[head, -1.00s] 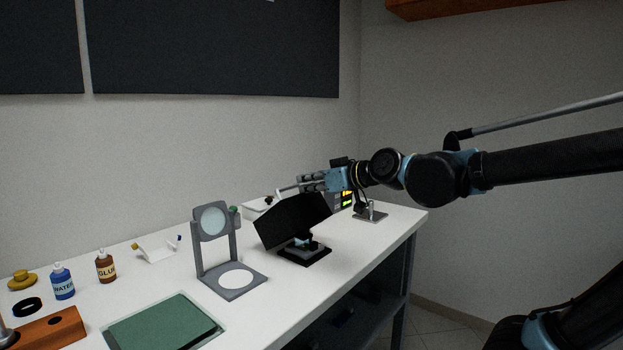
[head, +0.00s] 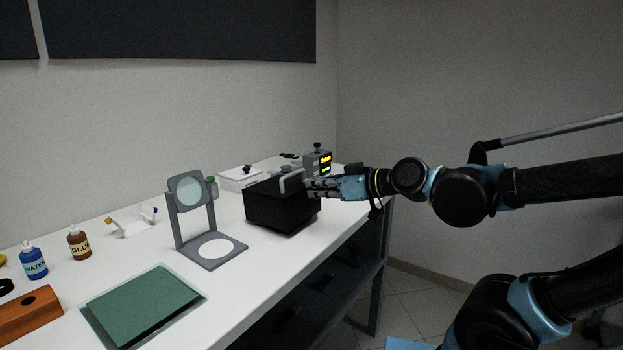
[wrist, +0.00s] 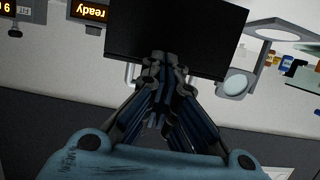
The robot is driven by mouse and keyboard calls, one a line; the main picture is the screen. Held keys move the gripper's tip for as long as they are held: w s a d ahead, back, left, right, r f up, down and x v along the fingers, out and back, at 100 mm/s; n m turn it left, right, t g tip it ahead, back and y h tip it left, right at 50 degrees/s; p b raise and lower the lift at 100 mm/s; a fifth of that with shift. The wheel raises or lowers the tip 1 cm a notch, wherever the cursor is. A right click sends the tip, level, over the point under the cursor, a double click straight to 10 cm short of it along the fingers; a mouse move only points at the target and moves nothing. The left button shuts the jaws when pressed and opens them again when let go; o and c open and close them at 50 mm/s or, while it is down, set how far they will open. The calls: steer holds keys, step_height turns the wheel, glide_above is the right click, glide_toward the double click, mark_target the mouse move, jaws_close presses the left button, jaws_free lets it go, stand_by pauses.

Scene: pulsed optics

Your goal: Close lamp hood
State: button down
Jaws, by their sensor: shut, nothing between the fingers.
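The black lamp hood (head: 278,208) sits level and down over its base on the white bench in the head view, with its light grey handle (head: 292,180) on the upper right. The base is hidden beneath it. My gripper (head: 308,187) is shut and empty at the right side of the hood, close to the handle. In the wrist view the hood (wrist: 178,30) is a dark block just beyond my gripper (wrist: 168,60). I cannot tell whether the fingertips touch it.
A grey framed lens stand (head: 190,205) and a green mat (head: 143,305) are left of the hood. A white box (head: 238,180) and a lit display unit (head: 318,163) stand behind it. Glue (head: 79,243) and water (head: 33,262) bottles are farther left. The bench's front edge is close.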

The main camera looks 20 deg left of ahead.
steer(key=shift+d+f, duration=0.2)
steer(key=shift+f, duration=0.15)
steer(key=shift+r, duration=0.1)
stand_by(0.3)
